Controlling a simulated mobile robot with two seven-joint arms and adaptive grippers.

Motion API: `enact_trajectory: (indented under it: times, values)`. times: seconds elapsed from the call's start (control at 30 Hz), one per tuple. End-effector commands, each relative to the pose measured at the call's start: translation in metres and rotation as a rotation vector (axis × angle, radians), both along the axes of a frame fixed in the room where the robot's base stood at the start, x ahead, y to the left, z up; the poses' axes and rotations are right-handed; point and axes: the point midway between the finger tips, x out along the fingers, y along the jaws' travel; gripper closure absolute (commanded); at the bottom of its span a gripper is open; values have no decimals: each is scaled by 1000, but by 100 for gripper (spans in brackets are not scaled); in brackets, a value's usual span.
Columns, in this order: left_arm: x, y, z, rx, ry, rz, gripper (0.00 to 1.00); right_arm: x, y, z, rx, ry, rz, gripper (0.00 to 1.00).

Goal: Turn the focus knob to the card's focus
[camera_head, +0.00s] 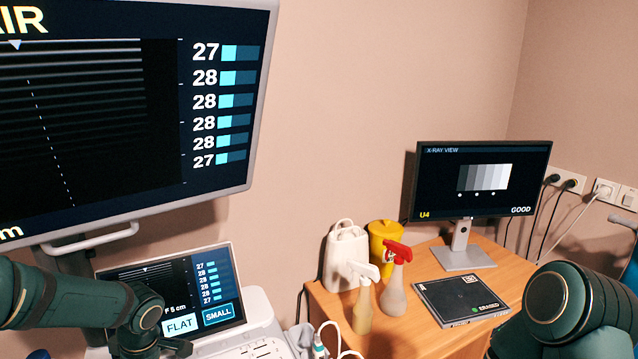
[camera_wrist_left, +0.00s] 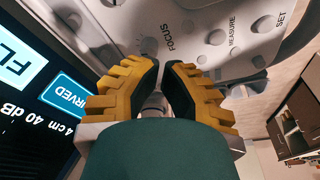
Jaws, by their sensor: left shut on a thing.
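In the left wrist view my left gripper (camera_wrist_left: 163,66), with yellow ridged fingers and dark inner pads, is shut at the scanner's light grey control panel (camera_wrist_left: 190,25). Its tips meet the focus knob (camera_wrist_left: 150,47), a grey knob beside the word FOCUS, mostly hidden by the fingers. In the head view my left arm covers the gripper and knob. The small scanner screen (camera_head: 178,292) reads "F 5 cm", FLAT and SMALL; text left of the "F" is hidden. I see no card naming a focus. My right gripper is out of view; only part of its arm shows.
A large monitor (camera_head: 225,185) hangs above the scanner at left. The wooden desk (camera_head: 405,338) holds two spray bottles (camera_head: 394,295), a white jug (camera_head: 345,262), a yellow tub (camera_head: 379,238), a dark panel (camera_head: 462,300) and an X-ray monitor (camera_head: 480,215). Other knobs and buttons sit near the focus knob.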

Motion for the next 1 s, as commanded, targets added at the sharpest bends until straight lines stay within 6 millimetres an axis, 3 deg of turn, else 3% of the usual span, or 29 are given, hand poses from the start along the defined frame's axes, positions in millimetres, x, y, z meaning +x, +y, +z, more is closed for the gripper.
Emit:
enact_trajectory:
  times: [0.27, 0.67, 1.0]
  values:
    - [3, 1, 1, 35, -25, 1, 100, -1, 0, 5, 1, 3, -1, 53]
    - [3, 1, -39, 33, -22, 1, 100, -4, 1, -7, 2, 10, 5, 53]
    - [4, 0, -65, 34, -27, 1, 100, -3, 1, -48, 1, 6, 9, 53]
